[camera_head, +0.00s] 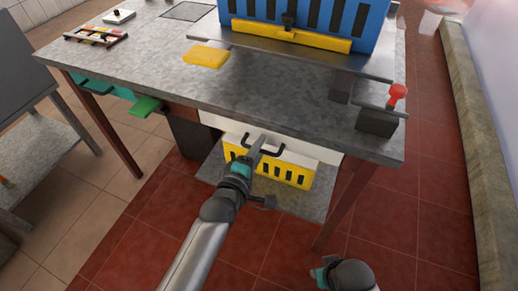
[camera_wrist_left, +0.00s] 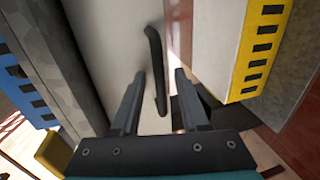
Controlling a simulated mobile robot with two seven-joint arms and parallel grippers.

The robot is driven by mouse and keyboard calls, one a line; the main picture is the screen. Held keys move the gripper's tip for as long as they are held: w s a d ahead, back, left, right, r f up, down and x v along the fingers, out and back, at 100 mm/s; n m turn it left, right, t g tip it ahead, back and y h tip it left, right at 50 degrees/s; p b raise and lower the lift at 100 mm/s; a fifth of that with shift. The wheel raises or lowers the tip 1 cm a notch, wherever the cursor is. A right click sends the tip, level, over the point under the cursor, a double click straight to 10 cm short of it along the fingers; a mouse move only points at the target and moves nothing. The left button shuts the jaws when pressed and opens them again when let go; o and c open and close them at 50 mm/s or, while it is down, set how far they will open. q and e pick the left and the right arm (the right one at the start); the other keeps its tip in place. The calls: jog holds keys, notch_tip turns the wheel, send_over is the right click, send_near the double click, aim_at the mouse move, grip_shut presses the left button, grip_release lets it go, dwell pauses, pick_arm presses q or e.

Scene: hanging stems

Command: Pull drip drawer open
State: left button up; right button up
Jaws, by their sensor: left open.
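The drip drawer (camera_head: 215,122) appears to be the white front under the table, with a black bar handle (camera_head: 272,153). In the left wrist view the white front (camera_wrist_left: 110,40) fills the middle, and the black handle (camera_wrist_left: 157,70) stands out from it. My left gripper (camera_head: 257,142) is open at the handle. In the left wrist view its two fingers (camera_wrist_left: 160,74) point at the front, with the lower part of the handle showing between them; I cannot tell whether they touch it. A part of my right arm shows at the bottom of the head view; its fingers are unclear.
A yellow slotted box (camera_head: 297,174) sits below the drawer front. The grey table (camera_head: 150,50) above carries a blue slotted machine (camera_head: 305,20), a yellow block (camera_head: 206,56) and a red knob (camera_head: 397,92). A green tab (camera_head: 145,106) juts out left. Red floor is clear in front.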

pick_arm(q)
grip_shut()
dwell(1.3)
